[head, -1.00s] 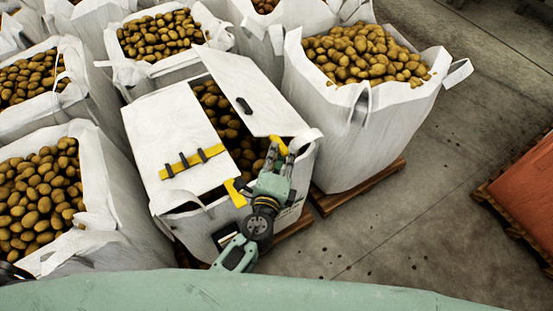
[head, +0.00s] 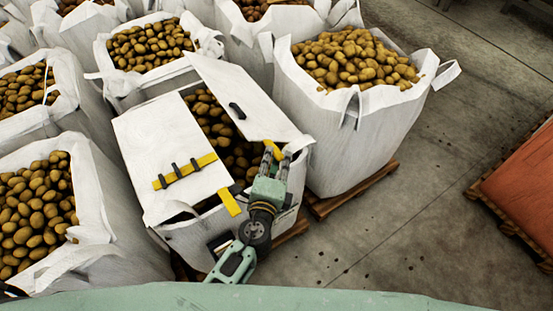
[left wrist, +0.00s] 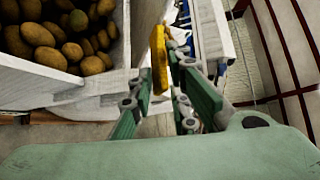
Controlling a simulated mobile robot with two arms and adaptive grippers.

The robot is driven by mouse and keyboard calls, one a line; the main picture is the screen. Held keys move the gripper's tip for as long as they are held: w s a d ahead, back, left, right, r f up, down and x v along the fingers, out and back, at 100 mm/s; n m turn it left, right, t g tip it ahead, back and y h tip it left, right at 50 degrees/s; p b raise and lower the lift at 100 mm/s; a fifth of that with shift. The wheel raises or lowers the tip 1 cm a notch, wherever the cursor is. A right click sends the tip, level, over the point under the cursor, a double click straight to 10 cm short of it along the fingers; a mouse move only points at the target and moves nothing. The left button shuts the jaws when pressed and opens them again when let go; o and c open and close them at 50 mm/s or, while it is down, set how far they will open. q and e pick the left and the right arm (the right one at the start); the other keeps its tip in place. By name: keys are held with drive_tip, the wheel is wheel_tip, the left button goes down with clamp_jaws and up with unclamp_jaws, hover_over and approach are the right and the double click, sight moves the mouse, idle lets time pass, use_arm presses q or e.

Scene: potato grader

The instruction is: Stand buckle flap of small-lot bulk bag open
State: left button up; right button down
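The small-lot bulk bag (head: 192,238) stands in the middle of the head view. A white flap (head: 150,140) with a yellow strap and dark buckles lies over its left part. A second white flap (head: 225,80), with one dark fitting, slants up on the right. Potatoes show in the gap between them. My left gripper (head: 275,155) is at the front edge of the right flap, at a yellow tab (head: 269,149). In the left wrist view the tab (left wrist: 159,60) is between the fingertips of the left gripper (left wrist: 160,72), which look closed on it. My right gripper is not visible.
Open bags of potatoes stand close by: one at the right (head: 345,140), one at the left (head: 110,225), others behind. An orange load (head: 525,180) on a pallet is at the far right. Bare concrete floor (head: 400,230) lies between.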

use_arm(q)
drive_tip(key=v, duration=1.2)
drive_tip(key=shift+f, duration=0.1)
